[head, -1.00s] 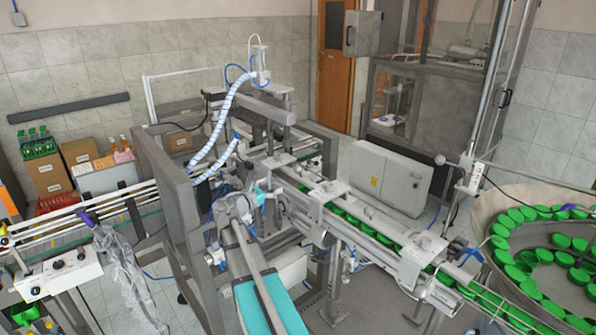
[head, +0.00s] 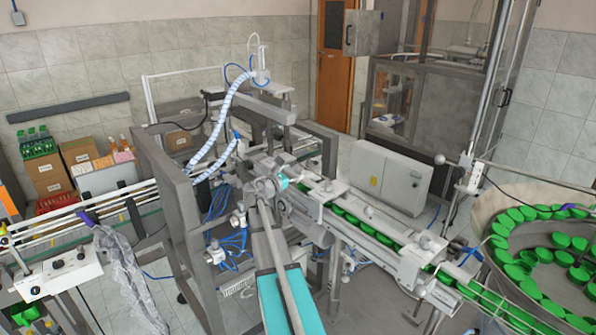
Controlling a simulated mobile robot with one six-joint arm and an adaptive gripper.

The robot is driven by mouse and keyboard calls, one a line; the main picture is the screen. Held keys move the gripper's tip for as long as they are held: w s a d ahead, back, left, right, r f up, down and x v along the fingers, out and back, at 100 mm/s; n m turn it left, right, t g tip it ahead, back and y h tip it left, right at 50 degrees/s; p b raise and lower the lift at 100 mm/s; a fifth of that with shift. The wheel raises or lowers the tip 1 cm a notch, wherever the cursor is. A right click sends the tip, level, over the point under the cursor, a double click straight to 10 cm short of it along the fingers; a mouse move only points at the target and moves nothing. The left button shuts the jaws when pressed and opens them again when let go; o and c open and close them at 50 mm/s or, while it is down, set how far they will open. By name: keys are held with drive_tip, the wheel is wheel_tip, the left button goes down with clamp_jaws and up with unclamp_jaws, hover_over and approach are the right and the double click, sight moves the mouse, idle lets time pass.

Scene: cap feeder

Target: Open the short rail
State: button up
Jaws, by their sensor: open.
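The short rail cannot be told apart clearly from the other metal parts near my gripper. I cannot tell whether my gripper touches any rail.
A grey machine frame (head: 172,190) with blue hoses stands left of my arm. A large round bowl of green caps (head: 480,212) is at the right. A grey control box (head: 390,178) stands behind the feeder. A conveyor (head: 60,240) runs at the left.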

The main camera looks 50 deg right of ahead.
drive_tip(key=shift+w+d, duration=0.1)
drive_tip(key=shift+d, duration=1.1)
clamp_jaws()
